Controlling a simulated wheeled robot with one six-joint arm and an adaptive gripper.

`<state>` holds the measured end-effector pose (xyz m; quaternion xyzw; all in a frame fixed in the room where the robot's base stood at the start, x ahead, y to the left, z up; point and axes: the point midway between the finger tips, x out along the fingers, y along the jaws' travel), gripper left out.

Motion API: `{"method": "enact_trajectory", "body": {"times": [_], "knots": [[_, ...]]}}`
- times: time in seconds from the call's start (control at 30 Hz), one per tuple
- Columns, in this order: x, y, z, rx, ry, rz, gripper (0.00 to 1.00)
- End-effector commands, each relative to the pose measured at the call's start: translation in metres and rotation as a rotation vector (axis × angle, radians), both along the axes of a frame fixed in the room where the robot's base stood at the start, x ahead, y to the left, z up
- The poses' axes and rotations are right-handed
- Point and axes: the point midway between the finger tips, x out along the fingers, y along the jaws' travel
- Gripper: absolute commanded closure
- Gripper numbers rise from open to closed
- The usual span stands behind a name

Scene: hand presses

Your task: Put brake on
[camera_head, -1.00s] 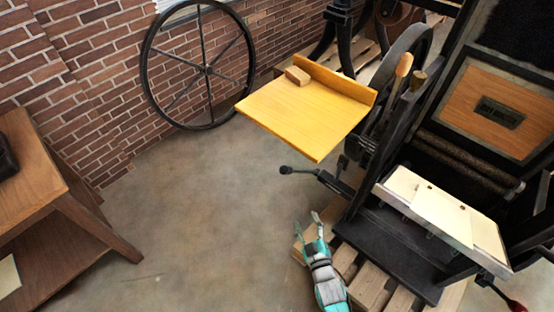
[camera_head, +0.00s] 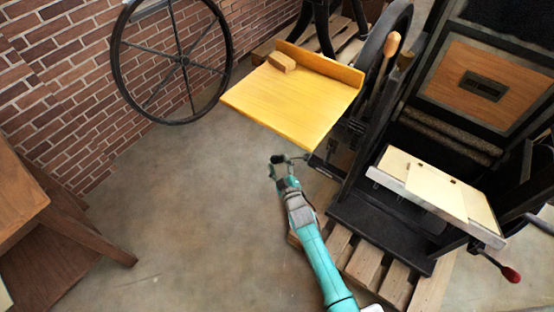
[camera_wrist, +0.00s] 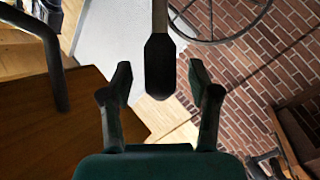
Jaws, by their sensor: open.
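A black lever with a rounded black knob (camera_head: 277,159) sticks out to the left of the press, just under the yellow board. My gripper (camera_head: 284,168) is open at the knob's end. In the wrist view the black handle end (camera_wrist: 160,68) hangs down between my two open fingers (camera_wrist: 160,82), with a gap on each side. I cannot tell which lever is the brake from a label. A wooden-handled lever (camera_head: 391,45) stands upright at the press's left side.
The yellow board (camera_head: 285,105) with a wooden block (camera_head: 281,62) lies just above my gripper. The black press (camera_head: 380,205) stands on a pallet (camera_head: 365,265) to the right. A red-knobbed handle (camera_head: 511,275) sits low right. Bare floor (camera_head: 190,215) is free on the left.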

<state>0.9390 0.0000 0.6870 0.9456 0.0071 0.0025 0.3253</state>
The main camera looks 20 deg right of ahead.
Motion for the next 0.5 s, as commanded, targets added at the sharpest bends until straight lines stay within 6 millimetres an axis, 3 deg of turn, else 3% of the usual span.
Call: {"method": "enact_trajectory", "body": {"times": [0.2, 0.5], "knots": [[0.018, 0.0, 0.0, -0.001, 0.0, 0.0, 0.39], [0.022, 0.001, 0.0, -0.001, 0.0, 0.0, 0.39]]}}
